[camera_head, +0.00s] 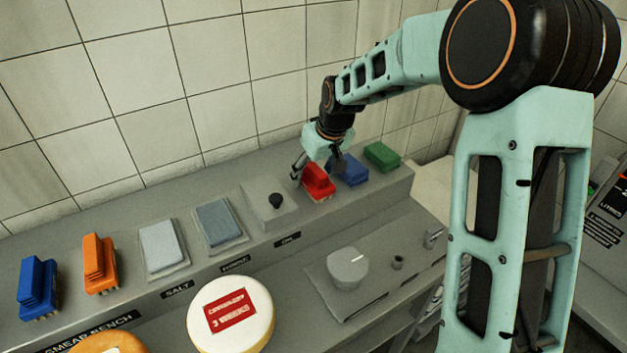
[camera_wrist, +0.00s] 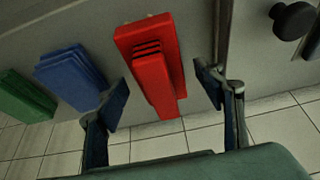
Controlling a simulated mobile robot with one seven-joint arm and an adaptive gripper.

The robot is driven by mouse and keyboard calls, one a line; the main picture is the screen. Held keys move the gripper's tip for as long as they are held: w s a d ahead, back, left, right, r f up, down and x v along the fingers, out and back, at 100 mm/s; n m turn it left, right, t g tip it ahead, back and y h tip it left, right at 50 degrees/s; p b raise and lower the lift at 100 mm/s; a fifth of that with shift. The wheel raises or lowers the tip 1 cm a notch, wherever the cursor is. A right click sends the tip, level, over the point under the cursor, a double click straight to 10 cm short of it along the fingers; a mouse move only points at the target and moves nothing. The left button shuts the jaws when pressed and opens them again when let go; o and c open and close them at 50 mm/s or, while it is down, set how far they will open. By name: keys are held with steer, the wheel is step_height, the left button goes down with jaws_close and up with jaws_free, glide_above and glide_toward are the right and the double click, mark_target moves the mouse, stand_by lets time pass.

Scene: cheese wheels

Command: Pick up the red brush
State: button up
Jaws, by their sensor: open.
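The red brush (camera_head: 318,183) stands on the raised grey shelf at the back of the bench, towards the right. My gripper (camera_head: 317,166) is right above and behind it, pointing down. In the wrist view the red brush (camera_wrist: 154,66) lies between the two open fingers of my gripper (camera_wrist: 165,97), with a visible gap to the right finger. The left finger is apart from it too. Whether the fingertips reach down beside the brush is hard to tell.
A blue brush (camera_head: 350,170) and a green brush (camera_head: 382,156) stand close by on the right. A black knob (camera_head: 276,201) on a grey block is to the left. Farther left are pads, an orange brush (camera_head: 99,263) and another blue brush (camera_head: 38,287). A cheese wheel (camera_head: 231,315) lies in front.

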mark_target(314, 166)
steer(key=shift+c, duration=0.3)
steer(key=c, duration=1.3)
steer(key=shift+r, duration=0.1)
steer(key=shift+r+p, duration=0.55)
step_height(314, 166, up, 2)
steer(key=shift+r+p, duration=0.25)
steer(key=shift+p, duration=0.6)
steer(key=shift+s+a+r+p, duration=0.25)
steer(key=shift+s+r+p, duration=0.3)
steer(key=shift+s+r, duration=1.4)
steer(key=shift+s+a+r+p, duration=0.25)
steer(key=shift+s+r+p, duration=0.3)
steer(key=shift+s+r, duration=1.45)
steer(key=shift+s+a+r+p, duration=0.25)
steer(key=shift+s+r+p, duration=0.5)
steer(key=shift+s, duration=2.25)
steer(key=shift+r, duration=0.15)
